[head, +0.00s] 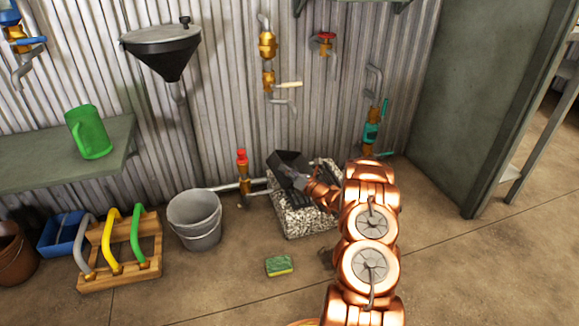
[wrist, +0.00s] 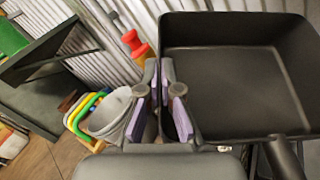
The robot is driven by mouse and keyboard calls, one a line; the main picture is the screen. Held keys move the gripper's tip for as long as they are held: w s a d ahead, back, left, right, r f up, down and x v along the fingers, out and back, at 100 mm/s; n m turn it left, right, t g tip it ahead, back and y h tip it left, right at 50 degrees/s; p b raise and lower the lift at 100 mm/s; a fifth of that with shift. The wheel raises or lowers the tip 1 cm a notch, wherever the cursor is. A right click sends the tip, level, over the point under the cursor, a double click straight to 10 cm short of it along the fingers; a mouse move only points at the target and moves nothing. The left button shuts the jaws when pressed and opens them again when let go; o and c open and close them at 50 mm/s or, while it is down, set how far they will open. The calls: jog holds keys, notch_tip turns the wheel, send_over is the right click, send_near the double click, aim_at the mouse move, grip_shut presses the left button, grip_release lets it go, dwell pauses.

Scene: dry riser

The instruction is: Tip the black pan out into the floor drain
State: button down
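The black pan (head: 291,161) is tilted over the speckled stone-like block on the floor by the wall. In the wrist view the pan (wrist: 235,75) fills the right side; its inside looks dark and bare, and its handle (wrist: 284,158) points toward the bottom right. My gripper (head: 303,181) is at the pan's near side. In the wrist view its purple-padded fingers (wrist: 160,95) are close together at the pan's left wall and look shut on it; the contact is partly hidden.
A grey bucket (head: 196,222) stands left of the block, with a red-capped pipe (head: 242,172) behind. A green sponge (head: 279,266) lies in front. A wooden rack (head: 120,260) and a blue tray (head: 62,234) are farther left. The front floor is mostly clear.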

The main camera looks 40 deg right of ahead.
aim_at(276, 178)
jog(key=shift+w+a+f+n+g+p, duration=0.2)
jog(key=shift+w+a+f+n+g, duration=0.2)
jog(key=shift+a+f+n+g, duration=0.15)
jog(key=shift+w+a+f+n+g+p, duration=0.2)
jog(key=shift+w+a+f+n+g, duration=0.25)
jog(key=shift+a+f+n, duration=0.15)
jog(key=shift+n+g, duration=0.25)
jog(key=shift+g, duration=0.15)
jog(key=shift+w+a+f+n+g+h, duration=0.15)
jog(key=shift+a+f+n+g+h, duration=0.1)
jog(key=shift+f+n+g+h, duration=0.3)
jog(key=shift+w+a+f+n+g+h+b, duration=0.1)
jog(key=shift+a+f+n+g+h+b, duration=0.05)
jog(key=shift+f+n+g+h+b, duration=0.3)
jog(key=shift+r, duration=0.15)
